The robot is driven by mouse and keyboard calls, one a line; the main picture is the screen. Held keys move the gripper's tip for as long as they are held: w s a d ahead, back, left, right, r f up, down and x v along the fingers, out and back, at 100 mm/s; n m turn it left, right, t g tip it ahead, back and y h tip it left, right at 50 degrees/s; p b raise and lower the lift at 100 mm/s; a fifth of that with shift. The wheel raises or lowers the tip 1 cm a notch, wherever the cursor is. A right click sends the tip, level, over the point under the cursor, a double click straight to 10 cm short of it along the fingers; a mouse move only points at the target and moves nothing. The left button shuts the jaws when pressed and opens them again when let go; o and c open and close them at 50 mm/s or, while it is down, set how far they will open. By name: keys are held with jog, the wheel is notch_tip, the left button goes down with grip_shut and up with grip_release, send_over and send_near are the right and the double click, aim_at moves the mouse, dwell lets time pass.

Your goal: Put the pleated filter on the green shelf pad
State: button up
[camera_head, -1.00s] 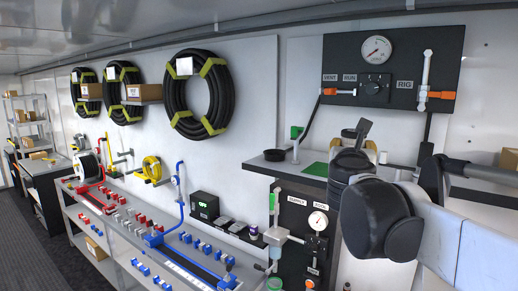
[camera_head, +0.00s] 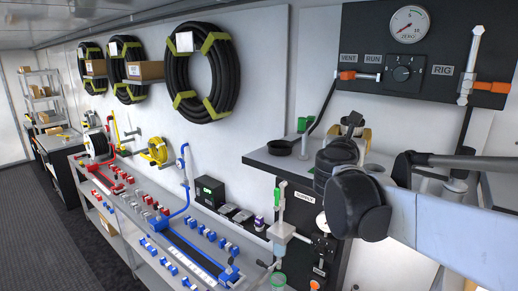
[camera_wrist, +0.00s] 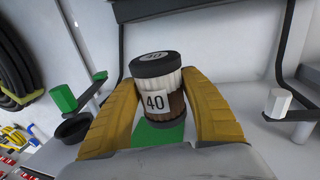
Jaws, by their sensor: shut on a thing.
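The pleated filter (camera_wrist: 170,105) is a short cylinder with dark end caps, white and brown pleats and a "40" label. My gripper (camera_wrist: 157,78) has its two yellow fingers shut on it, one on each side. The filter leans slightly in the wrist view. The green shelf pad (camera_wrist: 152,138) shows below and behind the filter, partly covered by it and my gripper. I cannot tell whether the filter touches the pad. In the head view my arm hides the filter and most of the pad.
A black round dish (camera_head: 280,147) and a green-capped post (camera_wrist: 63,98) stand left of the pad. A white-capped post (camera_wrist: 277,103) stands to the right. The gauge panel (camera_head: 430,50) hangs above the grey shelf (camera_head: 262,160).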

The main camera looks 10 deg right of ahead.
jog(key=w+a+f, duration=0.1)
jog(key=w+f, duration=0.1)
jog(key=w, duration=0.1)
jog(key=shift+a, duration=0.4)
notch_tip(320, 180, down, 3)
jog(key=shift+s+f, duration=0.1)
jog(key=shift+f, duration=0.5)
jog(key=shift+f, duration=0.1)
jog(key=o, duration=1.2)
